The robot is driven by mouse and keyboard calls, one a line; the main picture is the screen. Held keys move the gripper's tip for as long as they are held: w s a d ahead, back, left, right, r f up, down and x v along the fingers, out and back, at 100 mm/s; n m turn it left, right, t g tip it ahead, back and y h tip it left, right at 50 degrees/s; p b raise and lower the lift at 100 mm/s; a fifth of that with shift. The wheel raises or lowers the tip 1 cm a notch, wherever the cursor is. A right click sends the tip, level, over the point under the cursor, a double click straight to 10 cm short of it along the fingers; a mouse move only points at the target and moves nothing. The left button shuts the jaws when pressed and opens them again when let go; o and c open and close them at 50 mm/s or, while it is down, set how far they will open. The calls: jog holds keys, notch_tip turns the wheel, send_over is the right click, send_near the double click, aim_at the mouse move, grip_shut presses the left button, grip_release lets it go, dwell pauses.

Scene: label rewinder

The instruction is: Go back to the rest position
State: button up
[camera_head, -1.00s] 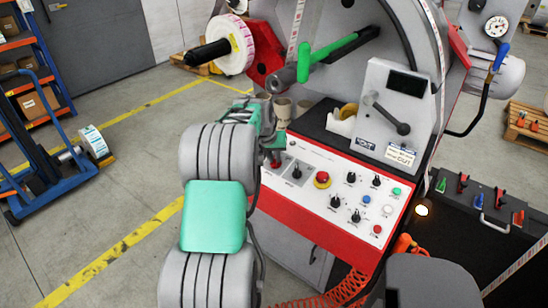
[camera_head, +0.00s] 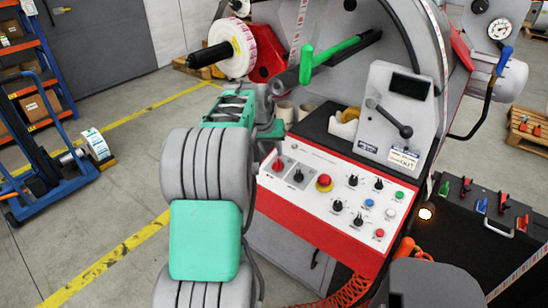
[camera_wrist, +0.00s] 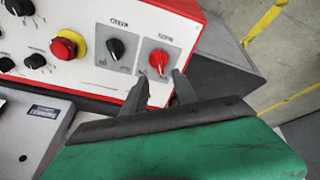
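My gripper (camera_wrist: 160,78) shows in the wrist view with its two dark fingers apart and nothing between them. Just beyond the fingertips is a red selector knob (camera_wrist: 158,58) on the white control panel (camera_wrist: 85,75), with a visible gap. In the head view my arm rises at centre left, and its green and grey wrist part hangs left of the panel (camera_head: 335,165). The fingers are mostly hidden there. The red knob (camera_head: 278,163) is uncovered near the panel's left end. A black selector knob (camera_head: 298,175) is beside it.
A red emergency stop (camera_head: 325,181) and several knobs and buttons cover the panel. Above are a green-handled lever (camera_head: 307,62) and a label roll (camera_head: 232,48). A blue hand truck (camera_head: 45,150) stands at left.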

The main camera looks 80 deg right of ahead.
jog(key=shift+a+r, duration=0.1)
jog(key=shift+r, duration=0.2)
jog(key=w+a+f+y, duration=0.1)
jog(key=a+f+y, duration=0.1)
jog(key=a+f, duration=0.45)
jog(key=w+a+f+y, duration=0.15)
jog(key=a+f, duration=0.25)
jog(key=a, duration=0.6)
jog(key=w+a+r+n+t, duration=0.1)
jog(key=w+a+r+n, duration=0.2)
jog(key=a, duration=1.1)
jog(key=w+a+r+n+t, duration=0.1)
jog(key=w+a+r+n, duration=0.2)
jog(key=w+a+n, duration=0.5)
jog(key=w+a+r+n+t+y, duration=0.1)
jog(key=w+a+n, duration=0.4)
jog(key=a, duration=1.6)
notch_tip(320, 180, up, 2)
jog(key=shift+w+r+n+t, duration=0.1)
jog(key=shift+w+n+t, duration=0.2)
jog(key=shift+w+t, duration=0.45)
